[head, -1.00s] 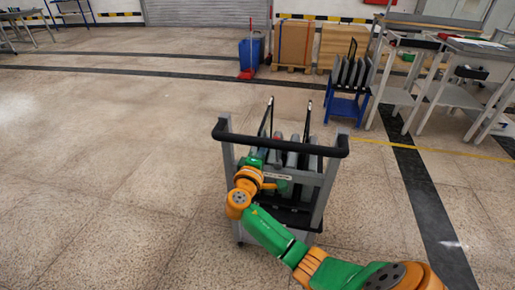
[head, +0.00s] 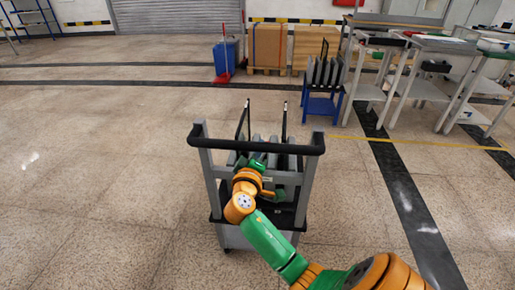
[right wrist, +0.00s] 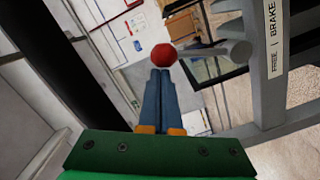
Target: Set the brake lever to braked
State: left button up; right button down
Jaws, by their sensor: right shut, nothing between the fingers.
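The brake lever shows in the right wrist view as a red ball knob (right wrist: 164,54) on a grey shaft that runs right to a round grey pivot (right wrist: 235,52) on the cart frame. A label reading "FREE | BRAKE" (right wrist: 272,38) is on the grey post beside it. My right gripper (right wrist: 160,73) is shut and empty, its blue fingertips right at the knob; whether they touch I cannot tell. In the head view my right arm reaches over the grey cart (head: 308,187) with a black handle (head: 257,147); the lever is hidden there. My left gripper is out of view.
Grey panels stand upright in the cart. Beyond are a blue bin (head: 226,52), cardboard boxes (head: 268,45), a small blue rack (head: 320,106) and grey workbenches (head: 428,88) at the right. The floor left of the cart is clear.

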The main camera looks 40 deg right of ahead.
dwell(0.3)
jog(key=v, duration=0.7)
jog(key=shift+a, duration=0.1)
